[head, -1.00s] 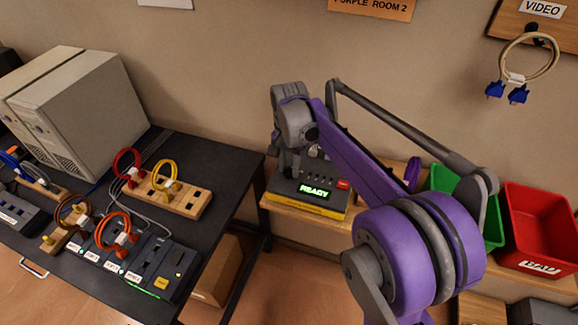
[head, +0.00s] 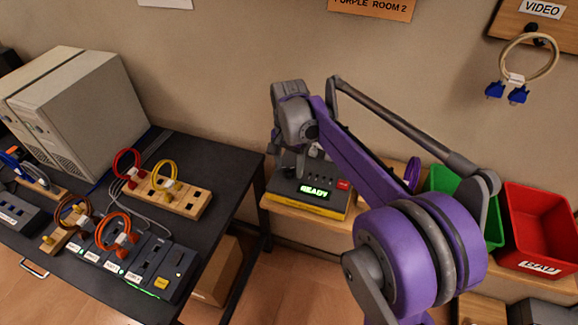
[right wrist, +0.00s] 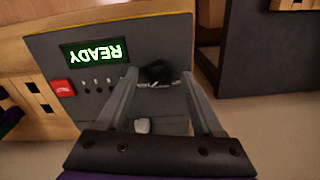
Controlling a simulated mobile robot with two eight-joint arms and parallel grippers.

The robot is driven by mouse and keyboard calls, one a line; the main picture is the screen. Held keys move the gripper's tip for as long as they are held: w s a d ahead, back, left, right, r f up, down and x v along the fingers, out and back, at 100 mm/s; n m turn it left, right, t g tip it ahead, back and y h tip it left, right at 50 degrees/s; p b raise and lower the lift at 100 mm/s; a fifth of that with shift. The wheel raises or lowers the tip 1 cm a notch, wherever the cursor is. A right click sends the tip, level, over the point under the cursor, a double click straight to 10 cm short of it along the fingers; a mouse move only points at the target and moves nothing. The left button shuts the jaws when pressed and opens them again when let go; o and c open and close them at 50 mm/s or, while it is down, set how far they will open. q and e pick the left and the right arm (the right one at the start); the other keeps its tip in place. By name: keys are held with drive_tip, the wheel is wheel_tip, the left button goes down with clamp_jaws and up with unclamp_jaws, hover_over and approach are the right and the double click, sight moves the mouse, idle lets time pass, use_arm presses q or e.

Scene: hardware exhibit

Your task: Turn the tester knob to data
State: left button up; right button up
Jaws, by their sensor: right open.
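The tester (head: 312,205) is a dark box with yellow sides on a wooden shelf. Its green display reads READY; the display (right wrist: 94,52) appears upside down in the right wrist view. The tester knob (right wrist: 156,71) is round and black, on the tester's top face. My right gripper (right wrist: 159,76) is open, pointing down at the tester, with one finger on each side of the knob. I cannot tell whether the fingers touch it. In the head view my right gripper (head: 288,165) hides the knob. The knob's setting is not readable. My left gripper is not in view.
A red button (right wrist: 63,88) and small switches sit near the display. A green bin (head: 445,180) and a red bin (head: 540,225) stand to the right. A black table (head: 215,160) with cables, wooden blocks and computers is at left. A floor gap separates it from the shelf.

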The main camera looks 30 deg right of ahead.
sight(289, 169)
wheel_tip(289, 169, up, 10)
drive_tip(key=shift+r+p, duration=0.15)
drive_tip(key=shift+p, duration=0.15)
idle(0.4)
